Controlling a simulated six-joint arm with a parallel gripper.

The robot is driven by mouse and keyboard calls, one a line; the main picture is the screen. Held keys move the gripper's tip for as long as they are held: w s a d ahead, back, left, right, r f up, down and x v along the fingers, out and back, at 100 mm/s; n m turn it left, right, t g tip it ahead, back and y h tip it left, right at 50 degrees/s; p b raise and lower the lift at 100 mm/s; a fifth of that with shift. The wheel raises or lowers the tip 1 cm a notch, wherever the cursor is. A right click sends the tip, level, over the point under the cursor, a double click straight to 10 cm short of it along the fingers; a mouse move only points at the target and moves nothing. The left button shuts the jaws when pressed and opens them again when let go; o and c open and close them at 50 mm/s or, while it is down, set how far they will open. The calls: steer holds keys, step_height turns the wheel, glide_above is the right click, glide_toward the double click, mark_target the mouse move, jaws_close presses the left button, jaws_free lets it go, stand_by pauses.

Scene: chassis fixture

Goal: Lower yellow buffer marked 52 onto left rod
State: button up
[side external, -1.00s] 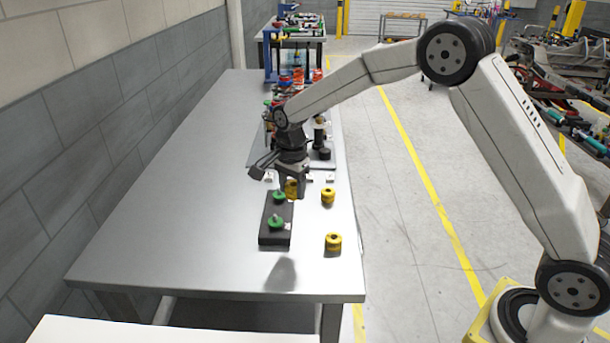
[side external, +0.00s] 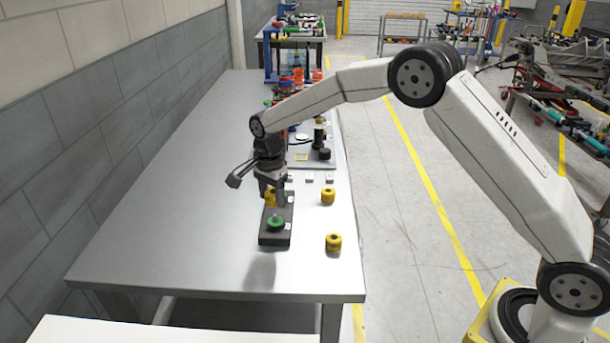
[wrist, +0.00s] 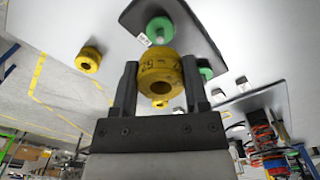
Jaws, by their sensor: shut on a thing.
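The yellow buffer (side external: 270,199) is held in my gripper (side external: 273,202), above the far part of the dark base (side external: 264,238). In the wrist view the same yellow buffer (wrist: 158,72) sits between the two fingers (wrist: 160,78), with its hole showing and dark digits on its side that are hard to read. A green buffer (side external: 276,224) sits on the near part of the base and shows in the wrist view (wrist: 160,28). A second green piece (wrist: 205,70) is partly hidden behind my right finger. The left rod cannot be made out clearly.
Two loose yellow buffers, one (side external: 328,196) farther and one (side external: 333,242) nearer, stand on the table right of the base. A plate with a dark post (side external: 319,130) and coloured parts lies behind. The table (side external: 180,220) left of the base is clear.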

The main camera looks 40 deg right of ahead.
mark_target(274, 222)
steer(key=shift+f, duration=1.25)
steer(key=shift+f, duration=0.15)
steer(key=shift+f, duration=0.95)
steer(key=shift+f, duration=0.55)
stand_by(1.2)
steer(key=o, duration=1.3)
steer(key=shift+r, duration=3.5)
